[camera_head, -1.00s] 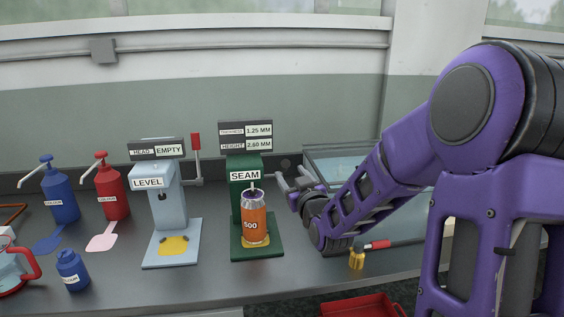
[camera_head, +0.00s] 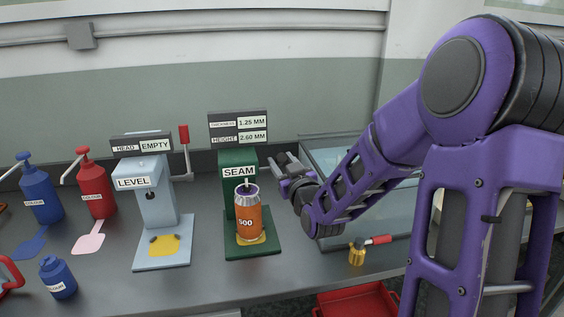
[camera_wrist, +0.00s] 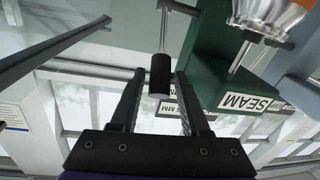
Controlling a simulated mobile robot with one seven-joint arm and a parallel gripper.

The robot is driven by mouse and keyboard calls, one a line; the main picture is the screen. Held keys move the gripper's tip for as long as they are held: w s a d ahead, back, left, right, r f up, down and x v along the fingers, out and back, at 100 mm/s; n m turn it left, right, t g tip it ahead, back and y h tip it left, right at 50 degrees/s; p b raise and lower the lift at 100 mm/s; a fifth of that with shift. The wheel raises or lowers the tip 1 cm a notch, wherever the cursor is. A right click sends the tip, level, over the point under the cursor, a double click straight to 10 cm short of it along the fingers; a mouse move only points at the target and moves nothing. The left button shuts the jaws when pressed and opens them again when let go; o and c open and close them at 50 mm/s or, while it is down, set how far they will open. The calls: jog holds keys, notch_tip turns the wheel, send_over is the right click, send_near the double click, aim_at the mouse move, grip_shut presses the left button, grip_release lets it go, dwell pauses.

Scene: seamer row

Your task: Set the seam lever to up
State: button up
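The green seamer labelled SEAM (camera_head: 239,172) stands on the counter in the head view, with an orange can (camera_head: 249,222) on its base. The seam lever (camera_wrist: 160,72), a thin metal rod with a black grip, shows in the wrist view beside the green seamer body (camera_wrist: 205,55). My gripper (camera_wrist: 161,90) is open, with one finger on each side of the black grip. I see a small gap at each side and cannot tell whether either finger touches.
A pale blue LEVEL machine (camera_head: 160,208) with a red-handled lever (camera_head: 184,135) stands left of the seamer. Red (camera_head: 95,190) and blue (camera_head: 40,195) pump bottles stand farther left. A glass-topped case (camera_head: 330,155) is behind my arm. A red-handled tool (camera_head: 378,240) lies at front right.

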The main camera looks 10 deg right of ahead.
grip_shut()
dwell(1.1)
